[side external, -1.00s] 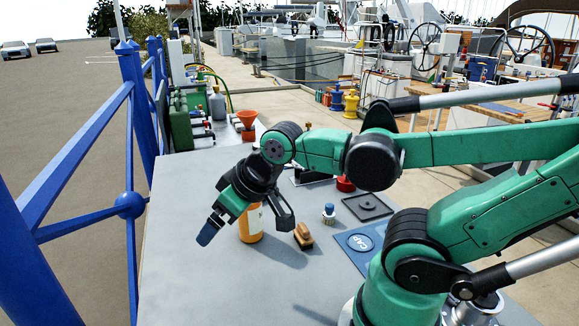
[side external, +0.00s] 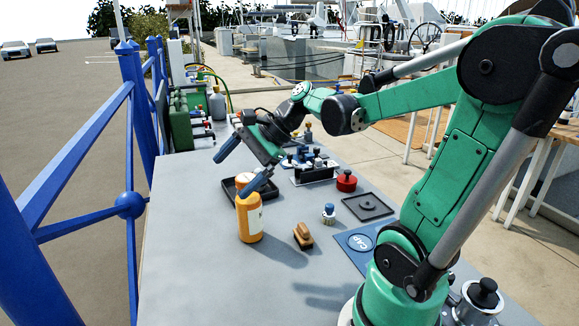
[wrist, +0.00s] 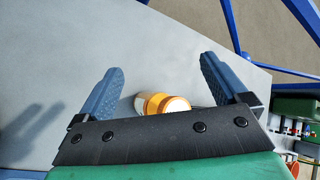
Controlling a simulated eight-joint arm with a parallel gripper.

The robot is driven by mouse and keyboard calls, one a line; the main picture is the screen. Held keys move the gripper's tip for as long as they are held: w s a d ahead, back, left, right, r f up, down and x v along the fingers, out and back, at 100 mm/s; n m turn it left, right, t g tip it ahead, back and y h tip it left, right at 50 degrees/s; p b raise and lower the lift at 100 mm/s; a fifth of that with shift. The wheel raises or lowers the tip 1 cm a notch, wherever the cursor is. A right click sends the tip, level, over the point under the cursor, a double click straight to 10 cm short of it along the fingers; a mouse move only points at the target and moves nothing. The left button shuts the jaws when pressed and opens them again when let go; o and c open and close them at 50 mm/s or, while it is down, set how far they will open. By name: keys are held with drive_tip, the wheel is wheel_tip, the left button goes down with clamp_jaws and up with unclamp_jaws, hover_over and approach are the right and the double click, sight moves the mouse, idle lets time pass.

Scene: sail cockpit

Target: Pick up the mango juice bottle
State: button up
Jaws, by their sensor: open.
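The mango juice bottle (side external: 249,222) is orange with a pale label and a light cap, and it stands upright on the grey table (side external: 190,270). My gripper (side external: 242,169) is open, its two blue fingers spread apart, above and behind the bottle in the side view. One fingertip overlaps the bottle's top there; I cannot tell if it touches. In the wrist view my gripper (wrist: 160,85) shows the bottle (wrist: 152,102) between the fingers, low near the palm edge, which hides part of it. Nothing is held.
A wooden brush (side external: 303,236) and a small blue-capped bottle (side external: 328,213) stand right of the bottle. A black tray (side external: 229,189) lies behind it, and a red object (side external: 346,181) stands farther back. A blue railing (side external: 85,150) runs along the left. The front left table is clear.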

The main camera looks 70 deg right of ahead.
sight(239, 184)
drive_tip(key=d+f+m+t, duration=0.1)
drive_tip(key=d+m, duration=0.1)
drive_tip(key=m, duration=0.1)
drive_tip(key=d+f+m+t+y, duration=0.1)
drive_tip(key=d+m, duration=0.2)
drive_tip(key=s+d+f+m+t+y, duration=0.1)
drive_tip(key=d+m+t, duration=0.1)
drive_tip(key=m, duration=0.1)
drive_tip(key=shift+d, duration=0.25)
drive_tip(key=shift+s+f+x, duration=0.1)
drive_tip(key=shift+f+x, duration=0.05)
drive_tip(key=shift+x, duration=0.85)
drive_tip(key=shift+s+f+x, duration=0.1)
drive_tip(key=shift+f+x, duration=0.1)
drive_tip(key=shift+x, duration=0.8)
drive_tip(key=shift+f+x, duration=0.15)
drive_tip(key=shift+x, duration=0.9)
clamp_jaws()
